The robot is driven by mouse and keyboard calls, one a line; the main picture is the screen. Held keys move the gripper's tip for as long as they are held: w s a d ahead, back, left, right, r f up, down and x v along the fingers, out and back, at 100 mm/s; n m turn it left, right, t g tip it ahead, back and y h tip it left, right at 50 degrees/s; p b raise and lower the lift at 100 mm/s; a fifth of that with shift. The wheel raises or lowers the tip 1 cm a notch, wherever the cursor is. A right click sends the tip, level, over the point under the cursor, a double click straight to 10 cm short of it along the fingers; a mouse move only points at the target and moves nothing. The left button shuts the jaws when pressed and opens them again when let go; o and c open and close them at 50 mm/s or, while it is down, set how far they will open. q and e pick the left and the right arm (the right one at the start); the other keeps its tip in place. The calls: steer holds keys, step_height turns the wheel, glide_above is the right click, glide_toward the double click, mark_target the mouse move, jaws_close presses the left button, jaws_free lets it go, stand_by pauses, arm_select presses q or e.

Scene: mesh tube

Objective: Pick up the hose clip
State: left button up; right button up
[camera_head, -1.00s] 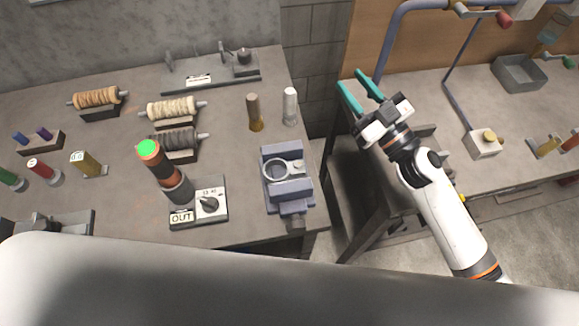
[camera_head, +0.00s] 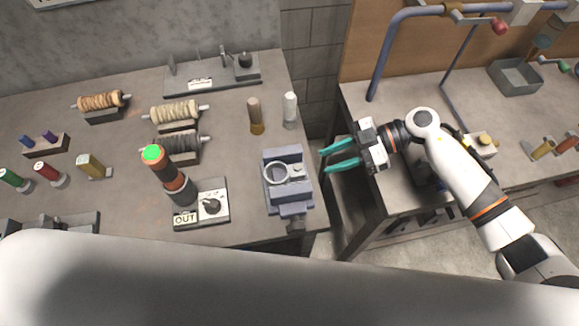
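A round metal ring, which looks like the hose clip (camera_head: 267,181), sits on top of the blue-grey vise (camera_head: 289,195) at the right end of the left bench. A small light piece shows at its right side. My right gripper (camera_head: 325,162) has teal fingers that point left toward the vise. The fingers are apart with nothing between them, and their tips are a short way right of the vise. I cannot tell how high they are above it. My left gripper is not in view.
A signal tower (camera_head: 166,172) and a knob box marked OUT (camera_head: 212,203) stand left of the vise. Brown (camera_head: 255,116) and white (camera_head: 290,110) upright pieces stand behind it. Wire spools (camera_head: 174,113) lie further left. A gap separates the two benches.

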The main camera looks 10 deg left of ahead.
steer(key=p+x, duration=0.2)
steer(key=x, duration=0.3)
steer(key=shift+a+f, duration=0.15)
steer(key=shift+a, duration=0.2)
steer(key=shift+a+f, duration=0.15)
jaws_close()
